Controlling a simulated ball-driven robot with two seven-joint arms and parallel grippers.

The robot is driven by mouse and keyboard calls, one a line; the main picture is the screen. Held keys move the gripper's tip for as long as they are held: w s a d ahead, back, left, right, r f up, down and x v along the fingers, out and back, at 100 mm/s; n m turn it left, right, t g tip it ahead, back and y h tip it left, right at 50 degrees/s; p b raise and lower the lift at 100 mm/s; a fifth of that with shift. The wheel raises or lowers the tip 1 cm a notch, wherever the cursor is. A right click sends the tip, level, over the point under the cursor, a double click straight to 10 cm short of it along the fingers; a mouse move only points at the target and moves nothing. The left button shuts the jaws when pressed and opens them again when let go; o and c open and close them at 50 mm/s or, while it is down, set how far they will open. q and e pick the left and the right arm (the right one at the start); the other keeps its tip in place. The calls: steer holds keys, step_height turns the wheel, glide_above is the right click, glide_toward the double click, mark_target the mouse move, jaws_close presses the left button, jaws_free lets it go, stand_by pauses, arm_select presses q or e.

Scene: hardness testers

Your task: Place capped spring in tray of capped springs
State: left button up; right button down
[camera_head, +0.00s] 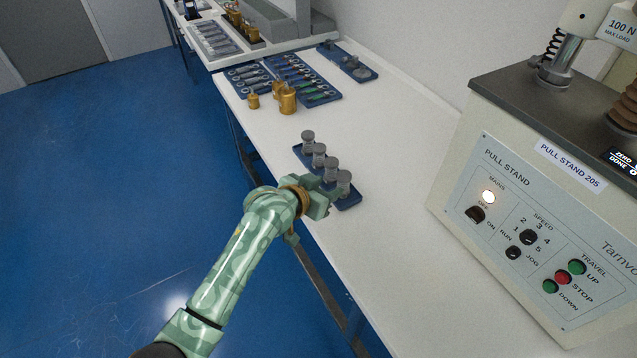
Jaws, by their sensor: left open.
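A small blue tray (351,203) lies on the white bench near its left edge. Several grey capped springs stand upright in a row along it, from the far one (308,139) to the near one (344,180). My left gripper (332,196) comes in from the lower left and is open at the near end of the tray, beside the nearest capped spring. Part of the tray's left side is hidden behind the gripper. I cannot tell whether the fingers touch the spring. My right gripper is not in view.
The pull stand (530,230) stands on the right of the bench. Brass weights (288,98) and blue trays of small parts (305,78) lie farther back. Another blue tray (350,62) is near the wall. The bench between the springs and the pull stand is clear.

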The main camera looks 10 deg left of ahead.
arm_select(q)
steer(key=v, duration=0.2)
steer(key=shift+s+a+r+p, duration=0.1)
steer(key=shift+s+a+p, duration=0.1)
steer(key=shift+s+p, duration=0.15)
steer(key=shift+a, duration=0.1)
steer(key=s+a+n+t+y, duration=0.1)
steer(key=s+a+n+t, duration=0.1)
steer(key=s+a+t, duration=0.15)
steer(key=s+a+f+g+y, duration=0.1)
steer(key=s+a+f+g, duration=0.2)
steer(key=s+f, duration=0.6)
steer(key=s+a+f+g+y, duration=0.1)
steer(key=s+a+f+g, duration=0.15)
steer(key=s+f, duration=0.65)
steer(key=s+a+f+g+y, duration=0.2)
steer(key=s+a+f, duration=0.25)
steer(key=f, duration=0.85)
steer(key=s+a+f+g, duration=0.2)
steer(key=s+f, duration=0.1)
steer(key=s, duration=0.6)
steer(key=s+a+f+g, duration=0.2)
steer(key=s+f, duration=0.1)
steer(key=s, duration=0.7)
steer(key=s+a+f+g+y, duration=0.1)
steer(key=s+f, duration=0.3)
steer(key=s, duration=0.6)
steer(key=shift+a+g, duration=0.5)
steer(key=shift+a, duration=0.05)
